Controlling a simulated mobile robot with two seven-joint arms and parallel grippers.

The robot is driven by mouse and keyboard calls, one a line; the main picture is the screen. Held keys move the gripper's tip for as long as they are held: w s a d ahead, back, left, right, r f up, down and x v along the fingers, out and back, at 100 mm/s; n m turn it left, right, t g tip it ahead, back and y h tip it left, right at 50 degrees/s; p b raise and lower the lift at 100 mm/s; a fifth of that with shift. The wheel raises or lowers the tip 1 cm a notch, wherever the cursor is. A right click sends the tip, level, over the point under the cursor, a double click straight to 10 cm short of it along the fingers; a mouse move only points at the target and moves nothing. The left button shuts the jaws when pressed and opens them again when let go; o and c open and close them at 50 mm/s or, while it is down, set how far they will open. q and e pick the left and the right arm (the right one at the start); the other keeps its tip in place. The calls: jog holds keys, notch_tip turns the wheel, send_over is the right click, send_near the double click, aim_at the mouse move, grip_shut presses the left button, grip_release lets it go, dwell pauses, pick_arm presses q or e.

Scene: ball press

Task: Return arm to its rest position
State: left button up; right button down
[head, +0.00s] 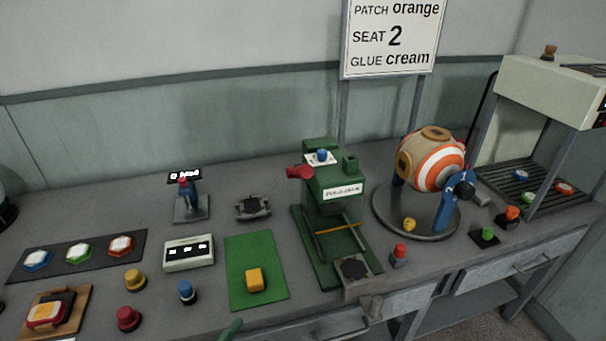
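Neither my left nor my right gripper shows in the head view, and no arm of mine is recognisable there. The ball (443,168), tan with orange and white rings and brown patches, sits in a blue stand (447,208) on a round grey base. The green press (335,188) stands left of it, with a red knob at its side and a blue-topped piece on top. A sign (391,37) reads "PATCH orange, SEAT 2, GLUE cream".
A green mat (239,289) holds a yellow block (255,280). A dark strip (57,264) carries coloured discs at the left. Several coloured knobs stand along the front. A rack (553,85) stands at the right. Drawers (520,263) line the bench front.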

pick_arm(q)
jog(key=s+a+f+n+g+y, duration=0.3)
jog(key=s+a+f+n+g, duration=0.1)
jog(key=s+f+n, duration=0.3)
jog(key=s+a+f+n+g+y, duration=0.4)
jog(key=s+a+f+n, duration=0.2)
jog(key=s+f, duration=0.5)
jog(key=shift+s+f+n+p, duration=0.15)
jog(key=shift+f+n+p, duration=0.25)
jog(key=shift+f, duration=0.45)
